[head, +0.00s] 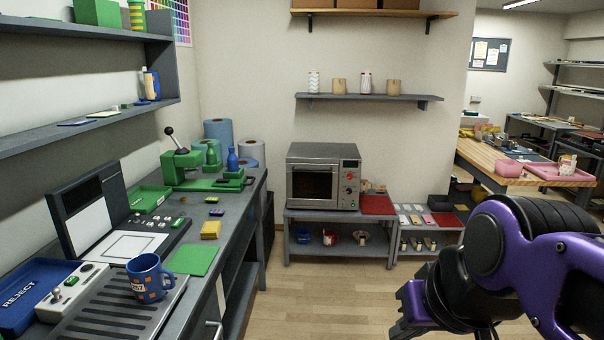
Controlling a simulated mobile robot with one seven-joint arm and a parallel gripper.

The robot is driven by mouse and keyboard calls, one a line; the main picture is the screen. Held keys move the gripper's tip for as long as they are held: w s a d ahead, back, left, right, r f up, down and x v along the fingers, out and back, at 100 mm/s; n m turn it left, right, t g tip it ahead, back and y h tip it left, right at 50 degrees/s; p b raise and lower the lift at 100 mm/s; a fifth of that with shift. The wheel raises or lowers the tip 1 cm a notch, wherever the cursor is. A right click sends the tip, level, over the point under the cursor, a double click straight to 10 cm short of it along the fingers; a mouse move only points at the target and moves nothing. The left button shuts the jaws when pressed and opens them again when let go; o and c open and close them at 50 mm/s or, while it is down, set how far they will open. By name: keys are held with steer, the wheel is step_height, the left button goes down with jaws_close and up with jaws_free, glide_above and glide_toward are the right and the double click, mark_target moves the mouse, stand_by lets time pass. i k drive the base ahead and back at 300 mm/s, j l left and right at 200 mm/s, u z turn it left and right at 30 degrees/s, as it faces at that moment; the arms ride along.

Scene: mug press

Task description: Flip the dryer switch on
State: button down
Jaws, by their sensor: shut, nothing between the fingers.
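A pale control box (70,290) with a small metal toggle and a green light stands on the left bench. It is beside a slatted metal tray (105,322); I take this to be the dryer, but no label on it is readable. I cannot tell the toggle's position at this size. A blue mug (148,278) with orange squares stands upright on the slats. My gripper (404,318) is at the lower right, partly cut off by the bottom edge. It is shut and empty, over the floor and well apart from the bench and the box.
A blue REJECT tray (28,288) lies left of the box. A green press (190,165), a yellow sponge (210,229) and a green mat (192,260) are farther along the bench. A toaster oven (323,178) stands against the back wall. The floor (320,300) between is clear.

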mark_target(55, 291)
steer(key=u, duration=1.75)
steer(key=i+l+u, duration=0.1)
steer(key=i, duration=0.25)
steer(key=l+u, duration=0.1)
steer(key=k+l, duration=0.05)
steer(key=l, duration=0.05)
